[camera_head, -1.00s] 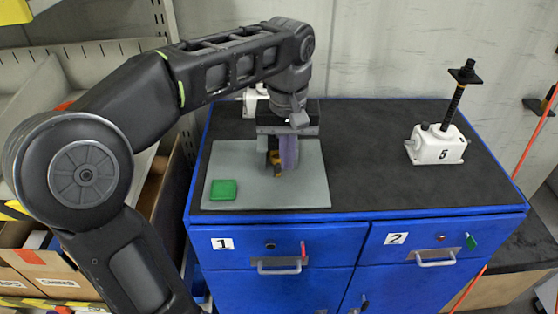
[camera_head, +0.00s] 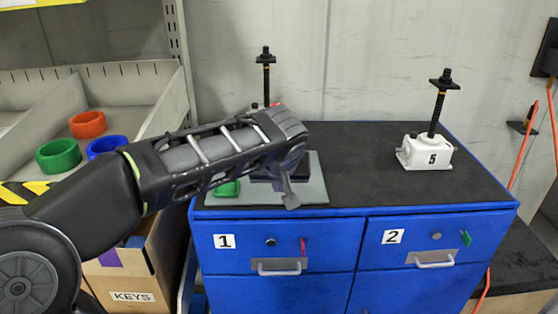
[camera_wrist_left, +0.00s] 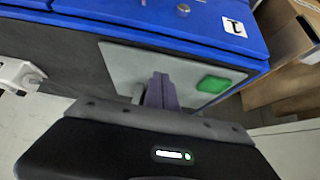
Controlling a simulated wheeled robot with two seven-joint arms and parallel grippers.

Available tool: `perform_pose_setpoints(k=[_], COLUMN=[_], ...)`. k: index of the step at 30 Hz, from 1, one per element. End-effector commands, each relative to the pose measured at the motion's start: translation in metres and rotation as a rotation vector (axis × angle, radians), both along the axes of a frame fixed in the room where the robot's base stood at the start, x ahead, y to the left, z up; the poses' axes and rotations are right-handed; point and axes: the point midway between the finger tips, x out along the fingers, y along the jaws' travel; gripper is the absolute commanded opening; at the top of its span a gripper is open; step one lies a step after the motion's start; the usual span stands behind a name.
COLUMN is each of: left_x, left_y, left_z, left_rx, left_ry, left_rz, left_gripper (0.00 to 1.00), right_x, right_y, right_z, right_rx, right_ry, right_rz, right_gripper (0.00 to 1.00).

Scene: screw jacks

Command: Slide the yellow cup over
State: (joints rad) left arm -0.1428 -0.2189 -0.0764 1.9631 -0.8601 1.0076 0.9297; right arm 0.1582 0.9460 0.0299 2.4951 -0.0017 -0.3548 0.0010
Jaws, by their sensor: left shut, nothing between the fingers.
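I see no yellow cup in the frames from now; my left arm covers part of the cabinet top in the head view and may hide it. My left gripper (camera_wrist_left: 161,88) shows in the left wrist view with its purple fingers together and nothing between them, over the grey mat (camera_wrist_left: 121,66). My right gripper is not in view.
A white screw jack marked 5 (camera_head: 427,154) stands upright at the right of the black cabinet top (camera_head: 365,160). Another jack's threaded rod (camera_head: 266,75) rises behind my arm. Green (camera_head: 58,156), red (camera_head: 88,124) and blue (camera_head: 106,146) rings lie in the left shelf bin.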

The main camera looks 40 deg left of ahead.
Motion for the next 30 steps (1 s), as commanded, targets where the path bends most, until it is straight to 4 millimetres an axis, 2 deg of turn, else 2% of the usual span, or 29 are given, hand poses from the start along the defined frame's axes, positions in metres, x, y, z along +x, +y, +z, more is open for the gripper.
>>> perform_pose_setpoints(k=[5,11,27,29,30], left_x=[0.002,0.016,0.097,0.097,0.097], left_y=[0.001,0.011,0.071,0.071,0.071], left_z=[0.001,0.002,0.003,-0.003,-0.012], left_rx=[-0.001,-0.001,0.001,0.000,-0.001], left_ry=[0.001,0.003,0.004,0.008,0.005], left_rz=[0.000,0.001,0.002,-0.002,0.000], left_gripper=[0.00,0.00,0.00,0.00,0.00], right_x=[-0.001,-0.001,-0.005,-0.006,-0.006], right_y=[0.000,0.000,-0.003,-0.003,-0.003], right_z=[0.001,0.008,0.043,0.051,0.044], right_rx=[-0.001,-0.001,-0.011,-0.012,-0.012], right_ry=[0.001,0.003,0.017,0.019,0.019], right_rz=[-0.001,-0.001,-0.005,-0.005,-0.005], right_gripper=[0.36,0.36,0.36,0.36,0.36])
